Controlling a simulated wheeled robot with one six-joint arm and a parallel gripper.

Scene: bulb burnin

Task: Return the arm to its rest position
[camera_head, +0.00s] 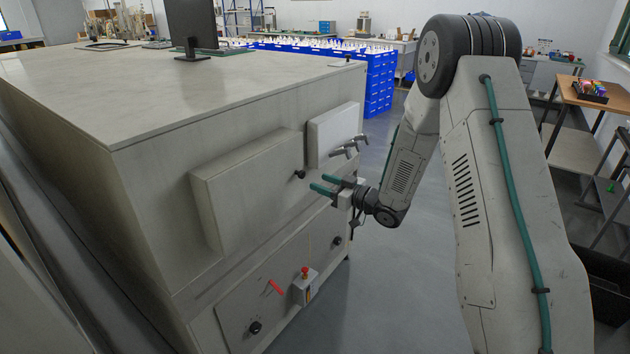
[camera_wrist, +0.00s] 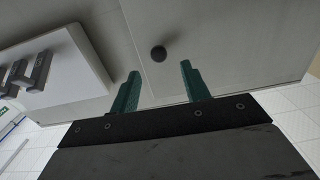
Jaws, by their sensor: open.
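My gripper (camera_head: 326,184) has two green fingers, spread apart with nothing between them. It is in front of the grey cabinet (camera_head: 144,190), near the lower right of a large closed panel (camera_head: 243,181). A dark round knob (camera_head: 299,174) sits at that panel's right edge. In the wrist view my gripper (camera_wrist: 157,82) points at the panel face, and the knob (camera_wrist: 158,53) shows beyond and between the fingertips. I cannot tell exactly how far the fingers are from the panel. My arm reaches in from the right, bent at the elbow.
A smaller white panel (camera_head: 331,135) with metal levers (camera_head: 349,146) is right of the knob. Below are a red handle (camera_head: 276,287), a red button (camera_head: 305,270) and dark knobs. Blue bins (camera_head: 380,82) stand behind; a wooden table (camera_head: 597,97) is at right. Grey floor (camera_head: 409,285) is clear beside the cabinet.

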